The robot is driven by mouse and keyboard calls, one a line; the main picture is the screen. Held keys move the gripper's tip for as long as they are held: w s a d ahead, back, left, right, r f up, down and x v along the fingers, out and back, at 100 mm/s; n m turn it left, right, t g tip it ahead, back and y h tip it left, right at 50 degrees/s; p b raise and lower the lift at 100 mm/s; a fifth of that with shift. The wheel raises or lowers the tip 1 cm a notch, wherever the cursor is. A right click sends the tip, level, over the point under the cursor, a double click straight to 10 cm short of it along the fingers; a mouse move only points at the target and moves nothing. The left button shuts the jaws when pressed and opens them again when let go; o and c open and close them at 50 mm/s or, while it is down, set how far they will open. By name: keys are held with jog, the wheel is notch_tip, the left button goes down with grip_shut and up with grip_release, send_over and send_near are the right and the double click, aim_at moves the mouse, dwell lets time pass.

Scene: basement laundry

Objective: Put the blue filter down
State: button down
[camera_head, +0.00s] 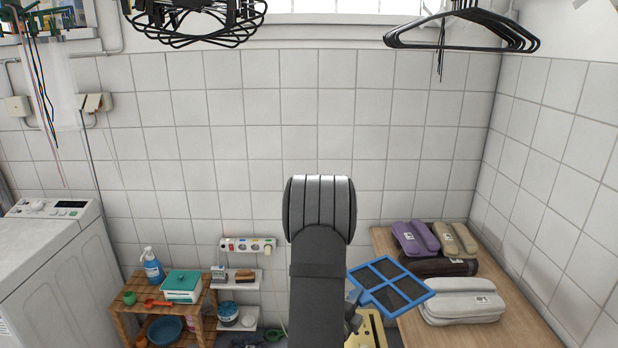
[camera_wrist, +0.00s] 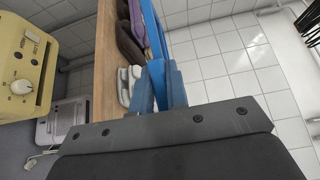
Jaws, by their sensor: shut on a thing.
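The blue filter (camera_head: 391,285), a blue frame with four dark mesh panes, is held up near the left edge of the wooden table (camera_head: 526,318). My gripper (camera_head: 354,300) is shut on its left corner and is partly hidden behind my arm. In the wrist view, the filter (camera_wrist: 154,35) shows nearly edge-on as a blue strip between the two fingers of my gripper (camera_wrist: 160,84). The wooden table (camera_wrist: 104,70) shows behind it. The filter looks clear of the table, but its height above the wood is hard to tell.
Purple (camera_head: 411,238), beige (camera_head: 455,239), dark brown (camera_head: 437,267) and light grey (camera_head: 463,301) bundles lie on the table. Its front right part is bare. A yellow appliance (camera_head: 372,331) stands left of the table. A wooden shelf (camera_head: 155,307) is farther left. Black hangers (camera_head: 462,38) hang above.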

aim_at(379, 289)
jog(key=w+a+r+n+t+y, duration=0.1)
jog(key=w+a+r+y, duration=0.1)
jog(key=a, duration=0.4)
jog(key=w+a+r+n+t+y, duration=0.1)
jog(key=w+a+r+n+y, duration=0.1)
jog(key=a, duration=0.4)
jog(key=shift+w+a+r, duration=0.2)
jog(key=shift+a+r, duration=0.2)
jog(key=d+m+g+h, duration=0.2)
jog(key=d, duration=0.4)
jog(key=s+d+f+m+g+h, duration=0.1)
jog(key=d+m+g+h, duration=0.1)
jog(key=d, duration=0.5)
jog(key=d+f+m+g+h, duration=0.1)
jog(key=d+g+h, duration=0.1)
jog(key=d, duration=0.4)
jog(key=shift+s+d+f+m, duration=0.15)
jog(key=shift+s+d+m, duration=0.15)
jog(key=shift+s+m, duration=0.1)
jog(key=s+d+f+m+g+h, duration=0.1)
jog(key=s+d+f+m+g, duration=0.2)
jog(key=d, duration=0.5)
jog(key=s+d+m+g+h, duration=0.1)
jog(key=s+d+m+g, duration=0.3)
jog(key=d, duration=0.5)
jog(key=shift+n, duration=0.7)
jog(key=f, duration=0.6)
jog(key=s+f, duration=0.1)
jog(key=f, duration=0.3)
jog(key=shift+s+f, duration=0.1)
